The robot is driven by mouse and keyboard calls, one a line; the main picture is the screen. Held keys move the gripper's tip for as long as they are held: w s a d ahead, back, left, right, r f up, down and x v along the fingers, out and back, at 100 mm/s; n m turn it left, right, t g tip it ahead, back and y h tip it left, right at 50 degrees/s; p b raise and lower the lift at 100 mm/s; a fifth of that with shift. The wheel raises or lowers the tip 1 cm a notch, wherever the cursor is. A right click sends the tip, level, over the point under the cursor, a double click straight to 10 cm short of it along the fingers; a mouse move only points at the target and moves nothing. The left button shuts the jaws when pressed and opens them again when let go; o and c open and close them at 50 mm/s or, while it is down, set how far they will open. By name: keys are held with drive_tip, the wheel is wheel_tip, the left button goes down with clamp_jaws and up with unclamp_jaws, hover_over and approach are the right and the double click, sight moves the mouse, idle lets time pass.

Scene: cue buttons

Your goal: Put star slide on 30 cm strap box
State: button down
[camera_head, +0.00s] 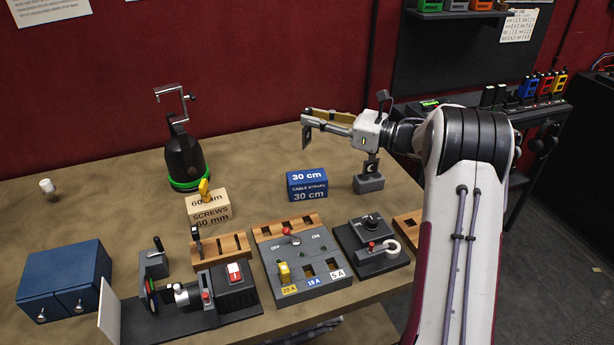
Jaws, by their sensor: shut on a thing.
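My gripper (308,122) is in the air above the back of the table, reaching left. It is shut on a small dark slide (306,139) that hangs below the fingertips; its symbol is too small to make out. The 30 cm strap box (307,185), blue with white lettering, stands on the table below the gripper, its top bare. The held slide is apart from the box. A dark slide with a pale crescent (371,169) stands upright in a grey holder to the right of the box.
A tan 60 mm screws box (209,208) with a yellow piece on top stands left. Another dark slide (196,234) stands in a wooden rack (225,246). A grey switch panel (312,244), a black clamp stand (183,158) and a blue cabinet (62,278) surround the area.

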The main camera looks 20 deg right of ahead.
sight(308, 138)
drive_tip(key=shift+f, duration=0.2)
drive_tip(key=shift+f, duration=2.95)
drive_tip(key=shift+f, duration=1.9)
drive_tip(key=shift+f, duration=0.1)
drive_tip(key=c, duration=1.8)
unclamp_jaws()
drive_tip(key=v, duration=1.2)
drive_tip(key=shift+w, duration=0.1)
